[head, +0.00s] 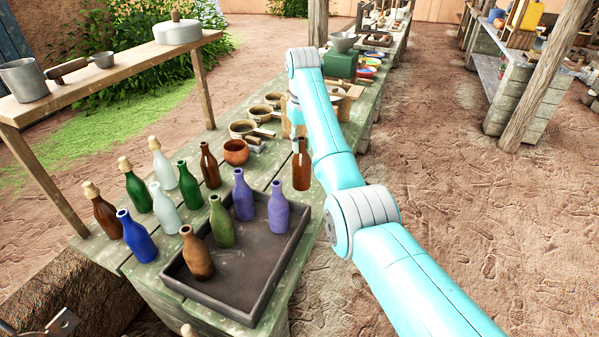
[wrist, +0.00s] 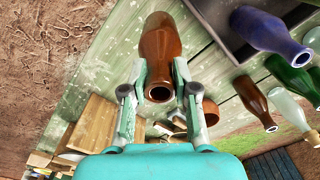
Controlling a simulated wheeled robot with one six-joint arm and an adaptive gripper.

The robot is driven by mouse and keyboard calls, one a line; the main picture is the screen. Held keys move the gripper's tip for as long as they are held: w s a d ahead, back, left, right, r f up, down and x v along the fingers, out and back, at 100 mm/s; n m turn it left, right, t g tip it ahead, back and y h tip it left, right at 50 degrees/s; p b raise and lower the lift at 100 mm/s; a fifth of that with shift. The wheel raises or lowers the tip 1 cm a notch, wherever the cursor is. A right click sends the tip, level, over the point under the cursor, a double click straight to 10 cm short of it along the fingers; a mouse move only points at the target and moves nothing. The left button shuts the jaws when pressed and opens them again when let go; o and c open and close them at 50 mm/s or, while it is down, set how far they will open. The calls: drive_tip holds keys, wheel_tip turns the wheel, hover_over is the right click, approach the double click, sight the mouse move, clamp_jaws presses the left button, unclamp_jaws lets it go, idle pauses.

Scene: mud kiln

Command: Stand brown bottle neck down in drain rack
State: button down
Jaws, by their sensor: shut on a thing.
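A brown bottle (head: 301,172) hangs upright, neck up, beside the right edge of the green plank table, behind the dark tray. My gripper (wrist: 160,82) is shut on it in the wrist view, one finger on each side near the neck. The bottle (wrist: 160,50) there shows its open mouth towards the camera. In the head view the fingers are mostly hidden by my arm. A slatted wooden piece (wrist: 92,125) on the table in the wrist view may be the drain rack; my arm partly hides that area in the head view.
A dark tray (head: 240,272) holds several purple, green and brown bottles. Green, white, blue and brown bottles stand left of it, with another brown bottle (head: 209,166) behind. A clay bowl (head: 236,152) and several pans (head: 243,129) stand farther back. Open dirt lies to the right.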

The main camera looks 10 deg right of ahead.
sight(302, 162)
drive_tip(key=shift+f, duration=3.55)
drive_tip(key=c, duration=0.9)
unclamp_jaws()
drive_tip(key=shift+f, duration=0.1)
wheel_tip(302, 162, up, 12)
drive_tip(key=shift+r, duration=0.1)
